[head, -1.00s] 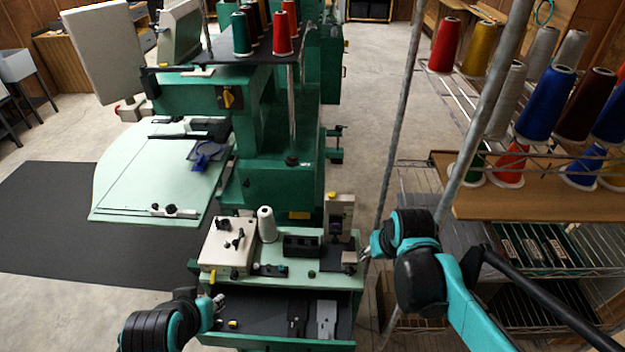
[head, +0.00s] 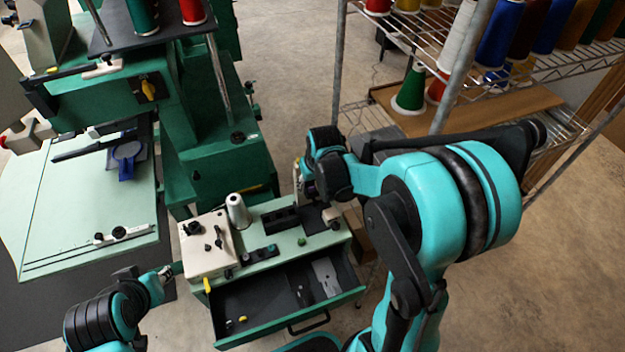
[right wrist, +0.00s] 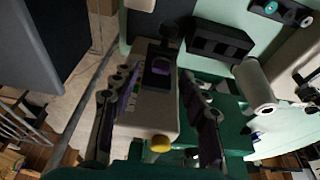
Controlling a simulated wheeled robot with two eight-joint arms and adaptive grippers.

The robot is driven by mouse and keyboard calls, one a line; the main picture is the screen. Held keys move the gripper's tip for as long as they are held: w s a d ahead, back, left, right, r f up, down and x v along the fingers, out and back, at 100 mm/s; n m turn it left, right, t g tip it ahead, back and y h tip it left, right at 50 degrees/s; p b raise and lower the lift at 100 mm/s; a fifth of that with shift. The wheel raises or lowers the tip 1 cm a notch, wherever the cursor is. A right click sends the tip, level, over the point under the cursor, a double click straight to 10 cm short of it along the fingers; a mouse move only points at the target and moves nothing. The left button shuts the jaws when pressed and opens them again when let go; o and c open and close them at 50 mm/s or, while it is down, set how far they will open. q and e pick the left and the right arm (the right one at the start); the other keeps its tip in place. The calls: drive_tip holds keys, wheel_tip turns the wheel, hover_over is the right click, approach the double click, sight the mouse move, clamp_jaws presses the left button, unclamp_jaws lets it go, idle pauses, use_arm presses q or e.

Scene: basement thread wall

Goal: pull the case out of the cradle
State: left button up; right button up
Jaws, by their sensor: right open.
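A beige upright unit (right wrist: 146,100) stands on the green cabinet, with a dark recess in its face holding a small purple-and-metal piece (right wrist: 160,68). This looks like the case in its cradle, but I cannot be sure. My right gripper (right wrist: 155,88) is open in the right wrist view, its fingers on either side of the unit, no grip visible. In the head view my right gripper (head: 304,180) is at the cabinet's back right corner, and my own arm hides much of the unit. My left gripper (head: 166,272) is left of the cabinet; its fingers are too small to read.
A white spool (head: 237,211), a beige box with knobs (head: 207,245) and a black slotted block (head: 281,221) stand on the cabinet top. An open drawer (head: 275,300) sticks out in front. A wire rack with thread cones (head: 411,90) stands right.

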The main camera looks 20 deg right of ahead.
drive_tip(key=shift+x, duration=1.05)
drive_tip(key=c, duration=1)
drive_tip(key=o, duration=1)
drive_tip(key=shift+r, duration=0.1)
